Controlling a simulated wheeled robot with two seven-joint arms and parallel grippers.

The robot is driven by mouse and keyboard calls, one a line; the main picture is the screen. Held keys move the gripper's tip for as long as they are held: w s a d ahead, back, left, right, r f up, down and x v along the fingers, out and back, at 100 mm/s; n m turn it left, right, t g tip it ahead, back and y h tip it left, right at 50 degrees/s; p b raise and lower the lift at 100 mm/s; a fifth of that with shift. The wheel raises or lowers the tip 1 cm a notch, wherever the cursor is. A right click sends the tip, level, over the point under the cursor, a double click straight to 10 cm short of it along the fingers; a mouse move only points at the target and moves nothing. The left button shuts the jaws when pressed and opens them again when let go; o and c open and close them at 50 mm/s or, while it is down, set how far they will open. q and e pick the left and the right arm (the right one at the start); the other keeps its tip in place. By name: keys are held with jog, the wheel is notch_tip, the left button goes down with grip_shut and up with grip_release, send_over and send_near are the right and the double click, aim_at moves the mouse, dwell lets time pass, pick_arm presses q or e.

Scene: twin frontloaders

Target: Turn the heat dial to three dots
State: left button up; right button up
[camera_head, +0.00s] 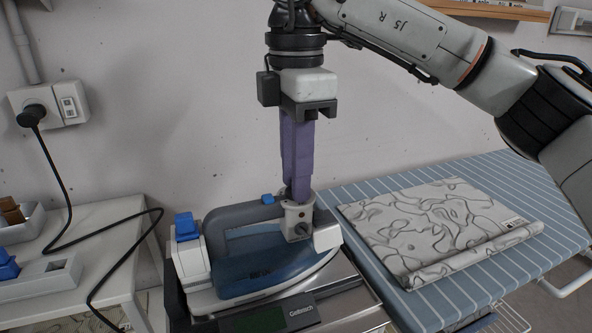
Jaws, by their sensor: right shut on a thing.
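A steam iron with a grey handle and blue translucent body (247,270) rests on a metal stand at the near end of the ironing board. My right gripper (299,198) points straight down at the iron's front top, its purple fingers closed together. The fingers are on the beige heat dial housing (298,221); they hide the part they grip. A small dark knob shows on the housing's side. The dot marks and the dial's setting are too small to read. My left gripper is not in view.
A folded patterned cloth (440,228) lies on the striped blue ironing board (345,191) to the right. A white side table (100,215) with trays stands at left. A black cord runs from the wall socket (48,103) past it. A display unit (262,318) is in front of the iron.

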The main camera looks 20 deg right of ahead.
jog(key=o, duration=1)
jog(key=shift+o, duration=0.2)
pick_arm(q)
jog(key=p, duration=0.1)
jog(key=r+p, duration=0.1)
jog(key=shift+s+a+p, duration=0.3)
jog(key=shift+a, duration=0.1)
pick_arm(e)
notch_tip(320, 180, up, 10)
jog(key=shift+r, duration=0.2)
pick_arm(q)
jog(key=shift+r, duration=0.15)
